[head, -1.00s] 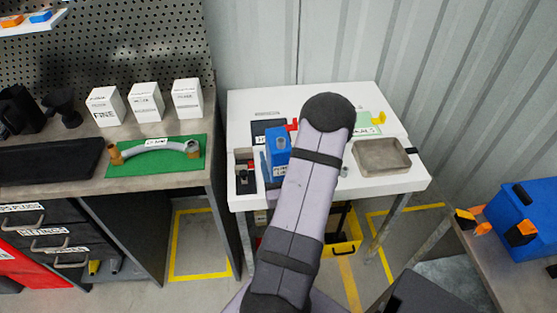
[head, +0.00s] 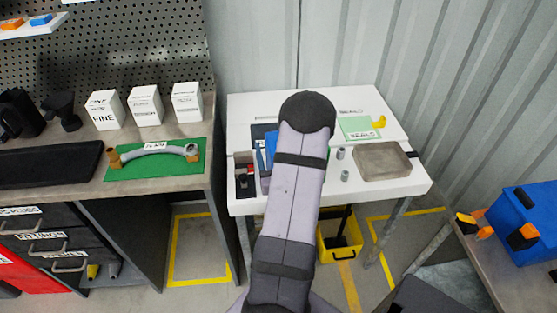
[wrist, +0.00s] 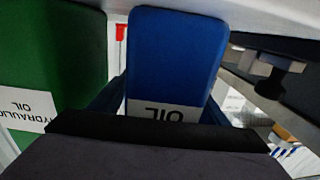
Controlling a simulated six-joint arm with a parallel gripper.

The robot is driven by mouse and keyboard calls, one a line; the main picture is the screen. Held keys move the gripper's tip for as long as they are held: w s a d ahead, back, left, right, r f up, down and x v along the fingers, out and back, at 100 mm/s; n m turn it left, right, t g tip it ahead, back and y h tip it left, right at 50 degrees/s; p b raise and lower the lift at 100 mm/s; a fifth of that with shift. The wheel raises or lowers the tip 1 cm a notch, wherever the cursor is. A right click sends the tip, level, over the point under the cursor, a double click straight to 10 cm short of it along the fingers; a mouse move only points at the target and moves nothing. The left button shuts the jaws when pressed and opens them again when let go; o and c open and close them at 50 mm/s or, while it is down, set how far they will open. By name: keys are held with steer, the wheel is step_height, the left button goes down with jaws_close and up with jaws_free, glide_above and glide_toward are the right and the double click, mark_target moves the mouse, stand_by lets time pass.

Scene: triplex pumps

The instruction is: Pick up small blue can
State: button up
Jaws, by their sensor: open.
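The small blue can (wrist: 175,55) stands large and close in the middle of the wrist view, with a white OIL label upside down in the picture. In the head view, a sliver of the blue can (head: 270,142) shows just left of my arm on the white table. My gripper (wrist: 160,132) shows as a dark body along the bottom of the wrist view, right in front of the can and overlapping its label edge. It is open. Its fingertips are not clearly seen, and my arm hides it in the head view.
A green can labelled HYDRAULIC OIL (wrist: 50,70) stands close to the left of the blue can in the wrist view. The white table (head: 385,104) also bears a shallow grey tray (head: 383,175), small grey cylinders (head: 342,154), a green card and a dark bin at left.

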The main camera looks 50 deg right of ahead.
steer(key=shift+c, duration=0.4)
steer(key=c, duration=1.4)
steer(key=shift+r, duration=0.2)
steer(key=shift+c, duration=0.2)
step_height(320, 180, up, 18)
steer(key=p, duration=0.3)
